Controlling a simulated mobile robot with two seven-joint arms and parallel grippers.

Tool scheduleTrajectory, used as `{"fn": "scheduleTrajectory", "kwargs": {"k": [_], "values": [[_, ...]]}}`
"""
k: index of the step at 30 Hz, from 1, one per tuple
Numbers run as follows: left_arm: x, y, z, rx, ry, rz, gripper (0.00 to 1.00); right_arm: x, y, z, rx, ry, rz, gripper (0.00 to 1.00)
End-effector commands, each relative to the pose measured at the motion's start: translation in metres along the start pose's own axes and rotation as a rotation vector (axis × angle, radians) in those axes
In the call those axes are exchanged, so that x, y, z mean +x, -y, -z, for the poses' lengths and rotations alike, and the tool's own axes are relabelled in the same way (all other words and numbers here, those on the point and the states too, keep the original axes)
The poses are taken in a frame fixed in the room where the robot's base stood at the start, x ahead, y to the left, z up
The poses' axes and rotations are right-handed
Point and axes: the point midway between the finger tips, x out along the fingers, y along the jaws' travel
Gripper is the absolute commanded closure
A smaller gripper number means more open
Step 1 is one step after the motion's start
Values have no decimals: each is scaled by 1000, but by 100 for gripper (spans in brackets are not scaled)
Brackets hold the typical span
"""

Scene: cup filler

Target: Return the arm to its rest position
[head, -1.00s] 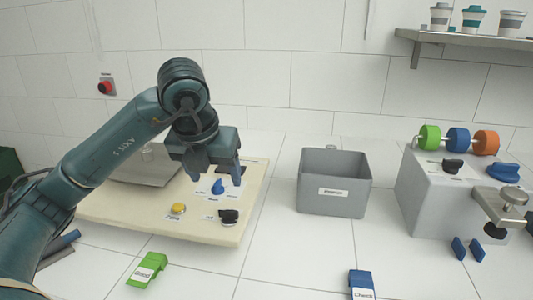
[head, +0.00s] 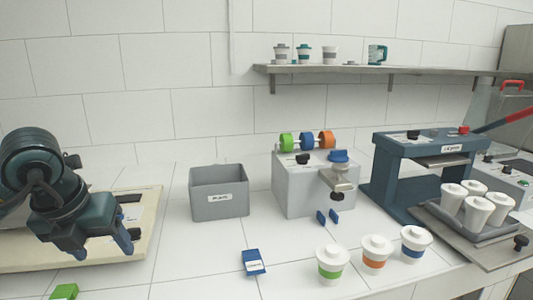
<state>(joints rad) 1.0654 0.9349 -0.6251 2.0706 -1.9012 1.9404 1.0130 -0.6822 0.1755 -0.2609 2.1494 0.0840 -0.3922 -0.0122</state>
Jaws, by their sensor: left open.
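My left arm comes in from the left in the head view. Its gripper (head: 104,247) hangs over the cream board (head: 146,213) at the far left, fingers pointing down and apart, with nothing between them. The board's knobs are mostly hidden behind the gripper. My right gripper is not in view.
A grey bin (head: 219,206) stands right of the board. Further right are a grey dispenser box (head: 296,188) with coloured rollers, a blue press (head: 410,165), and lidded cups (head: 332,264) near the front. A blue tag (head: 253,262) lies on the tiled counter. A shelf (head: 375,70) runs above.

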Motion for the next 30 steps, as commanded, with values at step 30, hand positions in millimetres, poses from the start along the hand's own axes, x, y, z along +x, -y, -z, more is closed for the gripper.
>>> {"fn": "scheduleTrajectory", "kwargs": {"k": [30], "values": [[150,116,133,-2187,-322,1404,35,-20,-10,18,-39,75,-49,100]]}}
